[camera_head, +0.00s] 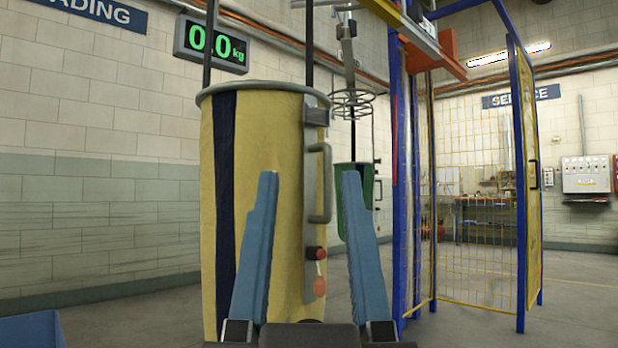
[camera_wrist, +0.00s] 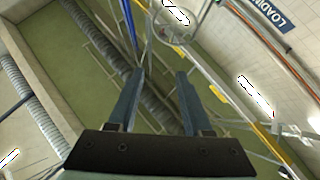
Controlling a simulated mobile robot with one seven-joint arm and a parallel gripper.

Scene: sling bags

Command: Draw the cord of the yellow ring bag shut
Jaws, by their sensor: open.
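The yellow ring bag (camera_head: 270,130) hangs upright in the head view, with a dark blue vertical stripe and a grey ring (camera_head: 255,88) around its top. A grey plate on its right side carries a bar handle (camera_head: 325,180), a red knob (camera_head: 317,253) and an orange tag (camera_head: 320,287) below the knob. I cannot tell which part is the cord. My gripper (camera_head: 309,178) is open, its two blue fingers pointing up in front of the bag, with nothing visible between them. The wrist view shows my gripper (camera_wrist: 160,72) open and empty; the bag is not recognisable there.
A blue post frame with yellow mesh (camera_head: 480,270) stands to the right. A display (camera_head: 212,45) reads 0.0 kg. A blue object (camera_head: 30,328) is at lower left. Floor is clear at far right.

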